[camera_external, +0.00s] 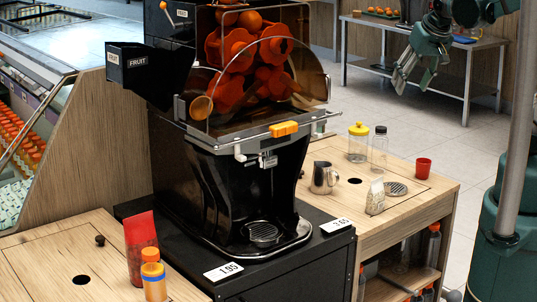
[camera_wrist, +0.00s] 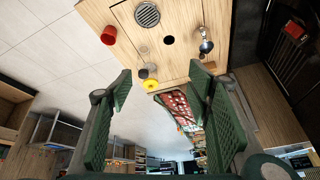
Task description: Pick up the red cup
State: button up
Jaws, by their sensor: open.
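The red cup (camera_external: 423,168) stands near the right back edge of the wooden counter (camera_external: 440,188) in the external view. In the wrist view the red cup (camera_wrist: 109,35) is at the upper left, at the edge of the counter (camera_wrist: 90,12). My gripper (camera_external: 417,78) is at the top right of the external view, above and apart from the cup. In the wrist view my gripper (camera_wrist: 160,82) shows its two green fingers wide apart with nothing between them. The cup lies beyond the left finger's tip.
The large orange juicer (camera_external: 255,120) stands to the left. A metal table (camera_external: 440,45) is behind.

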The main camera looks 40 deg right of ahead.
jog(key=w+d+f+m+g+h+b, duration=0.25)
jog(key=w+d+f+m, duration=0.4)
jog(key=d+f, duration=0.35)
jog(key=m+g+b, duration=0.3)
jog(key=m+b, duration=0.1)
jog(key=m, duration=0.4)
send_over(423, 165)
jog(key=w, duration=0.2)
notch_tip(423, 165, down, 18)
jog(key=shift+s+a+h, duration=0.15)
jog(key=shift+a+h, duration=0.2)
jog(key=shift+x, duration=1.3)
jog(key=shift+b+x, duration=1.1)
jog(key=shift+x, duration=1.45)
jog(key=shift+d, duration=0.1)
